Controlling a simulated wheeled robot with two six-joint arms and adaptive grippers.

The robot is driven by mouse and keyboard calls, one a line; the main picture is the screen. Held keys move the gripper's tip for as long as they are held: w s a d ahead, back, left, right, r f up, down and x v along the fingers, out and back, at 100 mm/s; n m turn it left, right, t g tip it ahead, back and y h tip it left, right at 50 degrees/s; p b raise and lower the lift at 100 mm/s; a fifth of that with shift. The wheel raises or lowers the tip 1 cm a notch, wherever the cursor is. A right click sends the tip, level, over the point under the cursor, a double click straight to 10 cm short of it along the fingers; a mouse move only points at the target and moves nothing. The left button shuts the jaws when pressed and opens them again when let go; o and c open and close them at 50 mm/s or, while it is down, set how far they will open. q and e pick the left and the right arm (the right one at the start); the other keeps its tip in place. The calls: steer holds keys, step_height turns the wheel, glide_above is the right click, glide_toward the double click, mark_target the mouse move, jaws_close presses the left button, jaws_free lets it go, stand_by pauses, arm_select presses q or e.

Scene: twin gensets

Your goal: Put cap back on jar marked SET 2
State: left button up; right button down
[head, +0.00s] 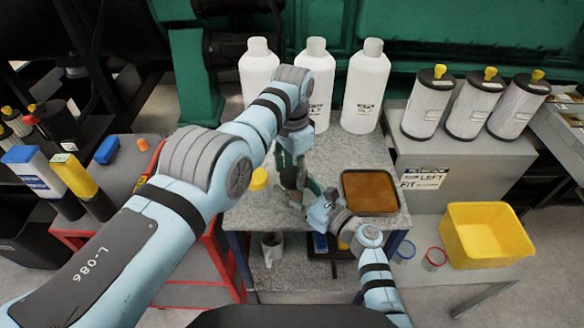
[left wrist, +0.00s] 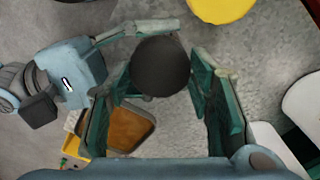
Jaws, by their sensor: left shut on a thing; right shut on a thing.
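A dark round thing (left wrist: 161,66), which looks like a black cap seen from above, sits between the green fingers of my left gripper (left wrist: 160,75) in the left wrist view. My left gripper (head: 291,172) reaches down over the bench in the head view. My right gripper (head: 305,192) comes in from the front right and meets it at the same spot, its fingers beside the dark thing. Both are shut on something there. The jar under the dark top is mostly hidden, and I cannot read any SET 2 marking.
A yellow-topped thing (head: 259,179) stands left of the grippers on the grey bench (head: 348,152). A brown-bottomed tray (head: 370,191) lies to the right. White bottles (head: 365,88) line the back. A yellow bin (head: 487,235) stands at the right.

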arm_select(q)
steer(key=shift+f, duration=0.25)
steer(key=m, duration=1.2)
steer(key=shift+m, duration=0.3)
steer(key=m, duration=0.4)
steer(key=shift+m, duration=0.3)
steer(key=o, duration=0.7)
steer(key=shift+r, duration=0.1)
